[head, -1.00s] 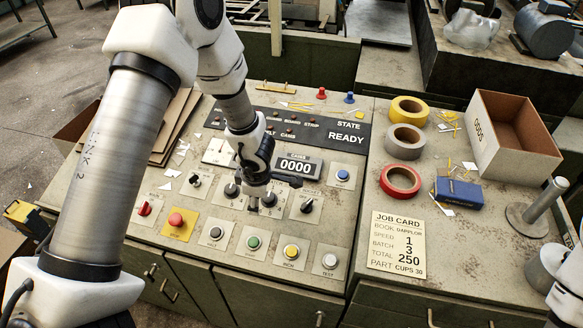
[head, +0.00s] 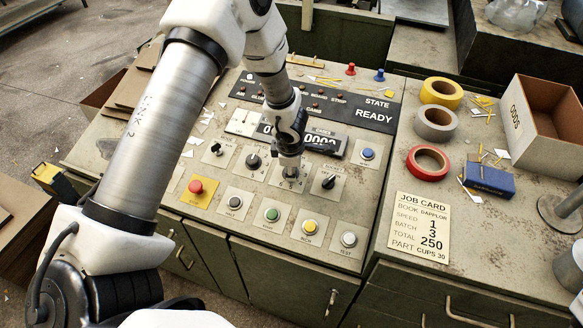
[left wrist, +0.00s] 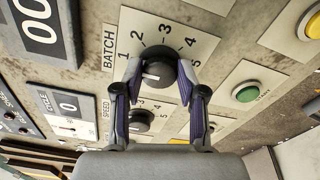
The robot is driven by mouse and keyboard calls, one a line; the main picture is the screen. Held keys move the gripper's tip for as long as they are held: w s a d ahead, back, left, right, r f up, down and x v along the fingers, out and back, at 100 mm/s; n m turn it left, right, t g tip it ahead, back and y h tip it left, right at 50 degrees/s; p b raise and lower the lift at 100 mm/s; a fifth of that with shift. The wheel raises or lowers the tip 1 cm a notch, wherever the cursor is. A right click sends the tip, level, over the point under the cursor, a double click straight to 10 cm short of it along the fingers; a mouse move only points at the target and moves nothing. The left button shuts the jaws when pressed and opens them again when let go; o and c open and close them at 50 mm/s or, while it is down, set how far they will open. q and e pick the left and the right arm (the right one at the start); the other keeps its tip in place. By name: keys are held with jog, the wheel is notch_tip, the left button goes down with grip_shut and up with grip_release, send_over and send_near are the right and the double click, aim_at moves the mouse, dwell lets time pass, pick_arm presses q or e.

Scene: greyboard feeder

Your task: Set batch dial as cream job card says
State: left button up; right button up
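The batch dial (left wrist: 160,66) is a dark round knob on a cream plate marked BATCH, with numbers 1 to 5 around it. Its white pointer mark is turned toward the 1 side. My left gripper (left wrist: 158,72) has one finger on each side of this knob; the gap looks narrow, and I cannot tell whether both fingers touch it. In the head view my left gripper (head: 291,168) stands over the dial and mostly hides it. The cream job card (head: 420,228) reads speed 1, batch 3, total 250. My right gripper is not in view.
The speed dial (left wrist: 140,121) is beside the batch dial. Another knob (head: 328,183) stands to its right. A row of push buttons, including the green button (head: 272,215), lies in front. Tape rolls, a blue box (head: 489,178) and an open carton (head: 548,145) are at right.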

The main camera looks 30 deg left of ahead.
pick_arm(q)
jog(key=c, duration=0.4)
jog(key=shift+m, duration=0.5)
jog(key=shift+s+m+p, duration=0.1)
jog(key=shift+m+p, duration=0.45)
jog(key=shift+m, duration=0.35)
jog(key=m+p, duration=0.1)
jog(key=m, duration=0.3)
jog(key=shift+s+m, duration=0.1)
jog(key=shift+m, duration=0.2)
jog(key=m+p, duration=0.1)
jog(key=m, duration=0.3)
jog(key=shift+s+t+p, duration=0.1)
jog(key=shift+t+p, duration=0.25)
jog(key=shift+t, duration=0.05)
jog(key=shift+a+f+m+p, duration=0.1)
jog(key=shift+m+p, duration=0.75)
jog(key=shift+m, duration=1.35)
